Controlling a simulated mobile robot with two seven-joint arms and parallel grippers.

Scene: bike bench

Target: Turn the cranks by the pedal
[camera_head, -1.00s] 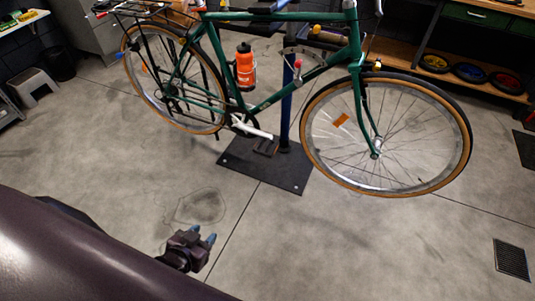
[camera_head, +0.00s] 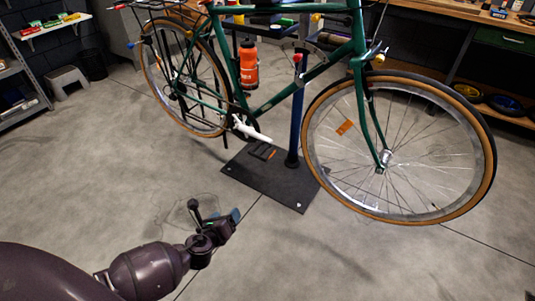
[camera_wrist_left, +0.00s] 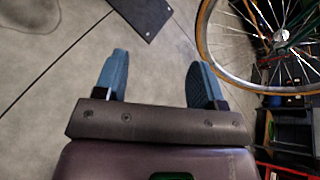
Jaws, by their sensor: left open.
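A green bicycle (camera_head: 272,97) hangs on a blue repair stand in the head view. Its white crank (camera_head: 248,129) slants down to the right, with a dark pedal (camera_head: 263,151) at its lower end, above the stand's base plate. My left gripper (camera_head: 216,213) is in front of and below the bike, apart from it. In the left wrist view the left gripper (camera_wrist_left: 156,78) has its two blue fingers spread with nothing between them. A bike wheel (camera_wrist_left: 258,45) shows at the upper right there. My right gripper is not in view.
The blue stand post (camera_head: 296,110) rises from a black base plate (camera_head: 285,190) on the floor. The front wheel (camera_head: 398,147) stands to the right. A workbench (camera_head: 450,28) is behind. The floor in front is open.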

